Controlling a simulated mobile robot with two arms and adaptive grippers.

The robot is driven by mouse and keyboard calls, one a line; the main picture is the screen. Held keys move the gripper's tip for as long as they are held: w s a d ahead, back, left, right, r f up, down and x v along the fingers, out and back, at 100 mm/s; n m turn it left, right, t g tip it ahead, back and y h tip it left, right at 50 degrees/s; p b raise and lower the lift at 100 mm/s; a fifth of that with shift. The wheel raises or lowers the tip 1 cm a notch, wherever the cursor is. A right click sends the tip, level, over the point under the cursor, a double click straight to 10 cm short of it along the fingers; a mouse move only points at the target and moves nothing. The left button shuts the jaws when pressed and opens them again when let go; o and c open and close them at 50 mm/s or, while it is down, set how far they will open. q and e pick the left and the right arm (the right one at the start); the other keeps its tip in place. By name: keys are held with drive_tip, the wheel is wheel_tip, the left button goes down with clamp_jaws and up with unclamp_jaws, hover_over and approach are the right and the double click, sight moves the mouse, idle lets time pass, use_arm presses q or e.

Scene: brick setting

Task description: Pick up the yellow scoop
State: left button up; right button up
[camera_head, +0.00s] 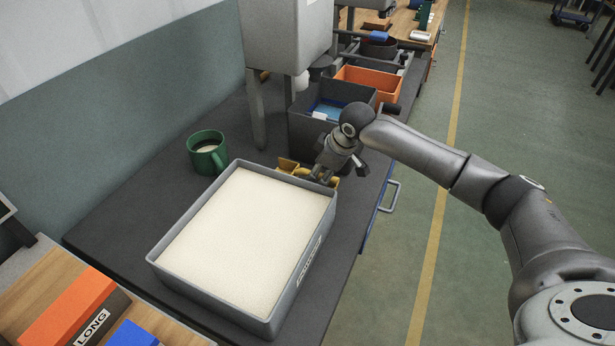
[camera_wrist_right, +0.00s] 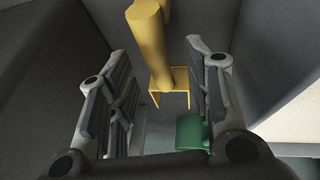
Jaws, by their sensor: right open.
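The yellow scoop (camera_head: 288,165) lies at the far edge of the grey tray of pale granules, partly hidden behind my right gripper (camera_head: 338,172). In the right wrist view the scoop's thick yellow handle (camera_wrist_right: 149,42) and a yellow squared part (camera_wrist_right: 170,88) show between and beyond the fingers. My right gripper (camera_wrist_right: 158,95) is open, its fingers on either side of the scoop in that view. Whether they touch it I cannot tell. My left gripper is not in view.
The grey tray (camera_head: 155,262) is full of granules. A green mug (camera_head: 207,152) stands left of it. A dark bin (camera_head: 306,133) and an orange bin (camera_head: 372,84) stand behind. A grey machine (camera_head: 285,35) rises at the back. Orange and blue boxes lie front left.

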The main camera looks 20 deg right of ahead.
drive_tip(key=shift+x, duration=1.95)
drive_tip(key=shift+r, duration=0.1)
drive_tip(key=shift+c, duration=0.5)
clamp_jaws()
